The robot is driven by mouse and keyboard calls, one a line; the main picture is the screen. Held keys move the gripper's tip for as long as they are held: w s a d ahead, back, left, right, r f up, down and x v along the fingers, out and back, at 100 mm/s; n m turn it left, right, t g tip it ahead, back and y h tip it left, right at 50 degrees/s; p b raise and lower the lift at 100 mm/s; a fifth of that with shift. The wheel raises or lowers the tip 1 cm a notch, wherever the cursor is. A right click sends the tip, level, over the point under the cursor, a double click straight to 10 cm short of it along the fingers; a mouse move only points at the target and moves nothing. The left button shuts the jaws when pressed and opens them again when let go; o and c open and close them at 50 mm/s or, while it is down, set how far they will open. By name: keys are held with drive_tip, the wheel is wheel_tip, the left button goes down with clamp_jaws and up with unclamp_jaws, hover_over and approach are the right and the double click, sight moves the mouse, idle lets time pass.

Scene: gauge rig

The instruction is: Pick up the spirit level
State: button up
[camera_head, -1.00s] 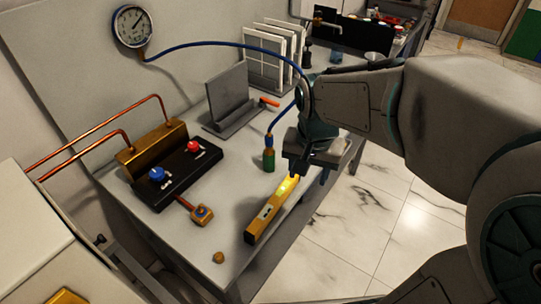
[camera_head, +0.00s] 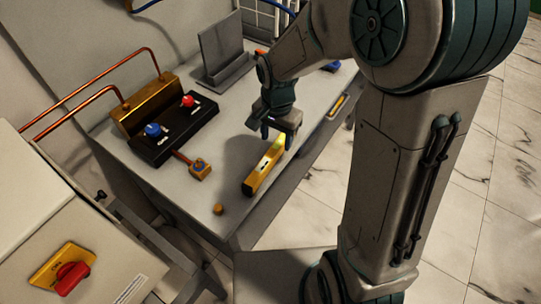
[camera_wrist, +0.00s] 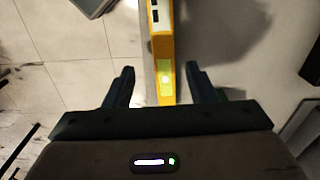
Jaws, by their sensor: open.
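The spirit level (camera_head: 261,172) is a yellow bar lying on the grey bench, near its front edge. My gripper (camera_head: 272,137) is over the far end of the level, fingers pointing down. In the wrist view the level (camera_wrist: 163,40) runs up the picture between the two spread fingers of my gripper (camera_wrist: 160,72), with a visible gap on each side. Its lit yellow-green vial lies between the fingertips. The gripper is open and holds nothing. I cannot tell how far the fingertips are above the bench.
A black panel (camera_head: 172,137) with blue and red knobs stands left on the bench (camera_head: 226,140). A small orange-brown block (camera_head: 217,209) lies near the level's near end. A grey upright plate (camera_head: 222,50) stands behind. Another yellow item (camera_head: 338,105) lies to the right.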

sight(273, 150)
drive_tip(key=f, duration=0.2)
drive_tip(key=a+f, duration=0.1)
drive_tip(key=f, duration=0.1)
drive_tip(key=shift+s+f, duration=0.15)
drive_tip(key=shift+f, duration=0.7)
clamp_jaws()
